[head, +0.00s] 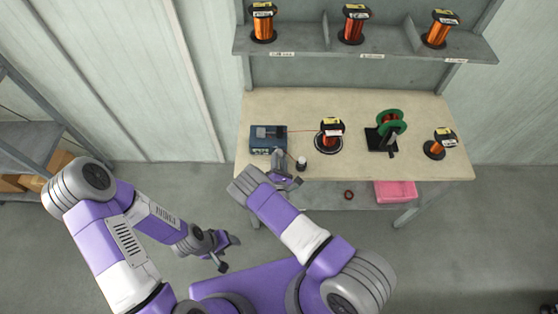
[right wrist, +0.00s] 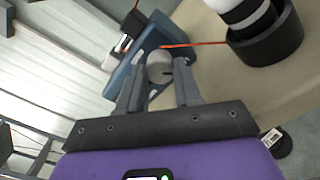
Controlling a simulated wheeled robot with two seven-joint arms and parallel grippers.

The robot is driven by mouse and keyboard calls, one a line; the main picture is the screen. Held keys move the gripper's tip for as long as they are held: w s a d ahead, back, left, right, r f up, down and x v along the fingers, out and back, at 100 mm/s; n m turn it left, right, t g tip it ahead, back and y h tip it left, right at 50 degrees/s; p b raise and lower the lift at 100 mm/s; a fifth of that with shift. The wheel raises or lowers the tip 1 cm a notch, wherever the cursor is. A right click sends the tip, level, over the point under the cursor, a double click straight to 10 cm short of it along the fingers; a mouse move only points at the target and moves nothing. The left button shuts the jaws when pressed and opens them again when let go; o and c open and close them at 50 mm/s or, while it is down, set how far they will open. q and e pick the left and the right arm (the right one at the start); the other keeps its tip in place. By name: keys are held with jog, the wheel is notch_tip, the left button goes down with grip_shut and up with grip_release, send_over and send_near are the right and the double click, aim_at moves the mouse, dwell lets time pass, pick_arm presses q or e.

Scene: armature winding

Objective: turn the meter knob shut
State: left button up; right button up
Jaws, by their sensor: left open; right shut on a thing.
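The meter (head: 262,139) is a blue-grey box at the left end of the workbench, and it also shows in the right wrist view (right wrist: 133,58). Its knob (right wrist: 159,67) is a light grey cylinder on the meter's near face. My right gripper (right wrist: 160,82) has its two fingers on either side of the knob and is shut on it. In the head view, my right gripper (head: 284,170) is at the bench's front edge, just in front of the meter, and hides the knob. My left gripper (head: 223,253) hangs open and empty, low and left of the bench.
An orange wire runs from the meter to a spool (head: 329,138) on the bench (head: 360,105). A small black-and-white item (head: 301,164) stands close to my right gripper. A green winder (head: 390,122) and another spool (head: 437,148) stand further right. A shelf (head: 300,42) holds spools above.

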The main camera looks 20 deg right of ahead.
dwell(0.5)
jog(key=o, duration=0.8)
jog(key=shift+c, duration=0.2)
jog(key=v, duration=0.7)
jog(key=shift+s, duration=0.3)
